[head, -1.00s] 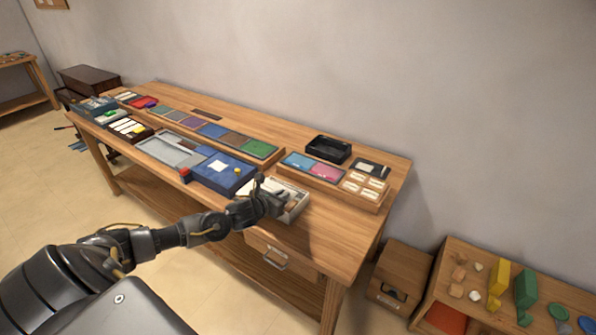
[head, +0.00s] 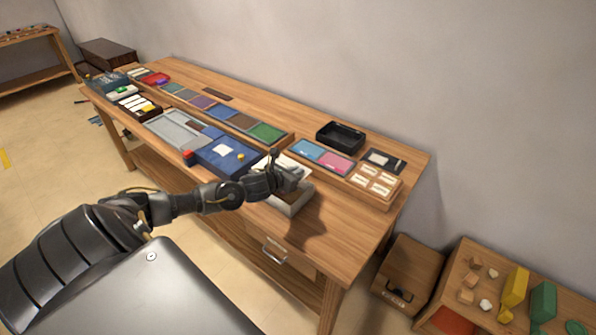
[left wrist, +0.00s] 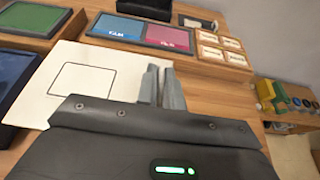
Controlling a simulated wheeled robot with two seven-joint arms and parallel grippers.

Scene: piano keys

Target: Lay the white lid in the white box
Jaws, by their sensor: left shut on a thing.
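The white lid (head: 291,164) is a thin pale panel, tilted, above the far part of the white box (head: 289,208). My left gripper (head: 296,180) is shut on the lid near its right side and holds it up. In the left wrist view the lid (left wrist: 105,66) spreads left of the closed fingers (left wrist: 160,82) and bears a black rectangular outline. The white box stands at the table's front edge, below the gripper. The lid and gripper hide most of its inside. My right gripper is out of view.
The blue box (head: 222,155) with a yellow knob stands close left of the white box. Behind are the blue and pink panels (head: 321,157), a wooden tray of labelled cards (head: 375,184) and a black tray (head: 340,137). Bare tabletop (head: 345,230) lies to the right.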

